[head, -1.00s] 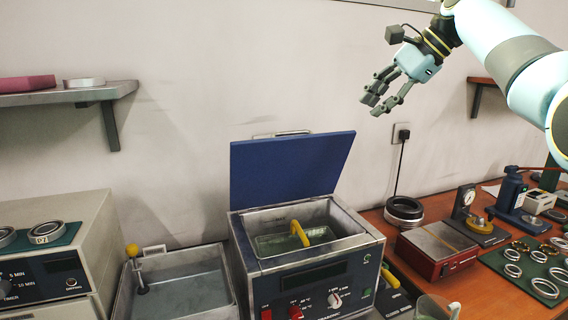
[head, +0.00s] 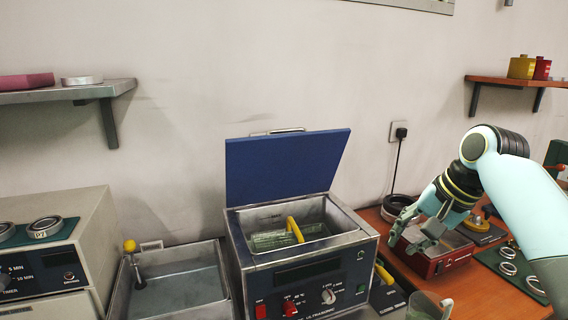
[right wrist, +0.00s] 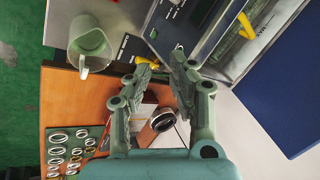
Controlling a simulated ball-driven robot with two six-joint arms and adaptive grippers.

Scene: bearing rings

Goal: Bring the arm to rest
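My right gripper (head: 402,243) is low over the red-sided box (head: 440,256) on the orange bench, to the right of the ultrasonic cleaner (head: 305,285). In the right wrist view its two fingers (right wrist: 160,72) stand apart with nothing held between them. Part of the box and a dark ring stack (right wrist: 163,120) show below the fingers there. My right arm comes in from the right edge of the head view. My left gripper is not in either view.
The cleaner's blue lid (head: 287,168) stands open, with a yellow-handled basket (head: 295,230) in its tank. A metal tray (head: 175,283) is to its left. A glass beaker (head: 428,306) stands at the front. Rings lie on a green mat (head: 500,262) at the right.

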